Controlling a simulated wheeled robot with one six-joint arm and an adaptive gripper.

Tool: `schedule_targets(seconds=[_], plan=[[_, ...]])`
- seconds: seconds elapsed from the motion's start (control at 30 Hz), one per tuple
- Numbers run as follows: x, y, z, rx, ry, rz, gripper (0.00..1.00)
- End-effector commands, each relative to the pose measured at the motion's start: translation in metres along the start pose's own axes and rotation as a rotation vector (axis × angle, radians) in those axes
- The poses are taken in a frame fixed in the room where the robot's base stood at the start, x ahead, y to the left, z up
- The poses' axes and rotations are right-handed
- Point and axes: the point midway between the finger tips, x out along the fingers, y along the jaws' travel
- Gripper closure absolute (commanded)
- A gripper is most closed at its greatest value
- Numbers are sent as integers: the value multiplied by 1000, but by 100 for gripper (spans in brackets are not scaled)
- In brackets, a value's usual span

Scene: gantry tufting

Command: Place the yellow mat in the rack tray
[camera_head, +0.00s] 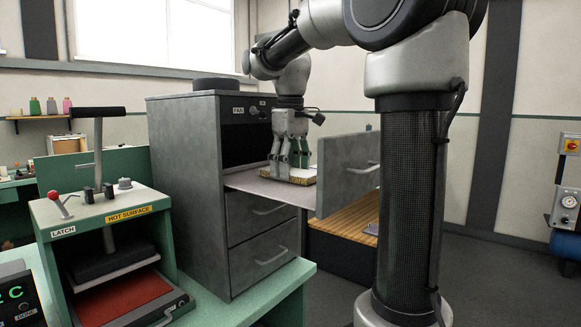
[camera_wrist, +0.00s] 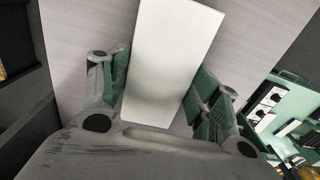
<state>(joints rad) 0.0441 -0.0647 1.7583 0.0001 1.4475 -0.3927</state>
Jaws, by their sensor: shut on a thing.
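My gripper (camera_head: 290,160) is over the pulled-out tray, pointing down. Its green-padded fingers are shut on the mat (camera_head: 301,180), a flat piece with a yellowish edge at or just above the tray surface. In the wrist view the mat (camera_wrist: 172,50) is a pale, nearly white rectangle between the fingers (camera_wrist: 162,88), lit brightly on top. The rack tray (camera_head: 246,183) is a light grey shelf drawn out of the upper opening of the grey cabinet. Its surface also shows in the wrist view (camera_wrist: 75,25). I cannot tell whether the mat touches it.
The tray's grey front panel (camera_head: 348,172) with a handle stands upright just right of my gripper. The grey cabinet (camera_head: 185,190) has two shut drawers below. A green press marked hot surface (camera_head: 115,210) stands at left. A wooden slatted surface (camera_head: 345,218) lies behind.

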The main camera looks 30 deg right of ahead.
Motion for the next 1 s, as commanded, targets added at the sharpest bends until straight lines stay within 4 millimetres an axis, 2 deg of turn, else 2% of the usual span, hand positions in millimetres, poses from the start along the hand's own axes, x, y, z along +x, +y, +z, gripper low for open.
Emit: schedule_targets(seconds=[0.27,0.3,0.4,0.77,0.87,1.0], plan=[[3,0,0,0,0,0,62],[3,0,0,0,0,0,33],[3,0,0,0,0,0,17],[0,0,0,0,0,0,17],[-9,0,-1,0,1,1,17],[-37,0,-1,0,4,2,17]])
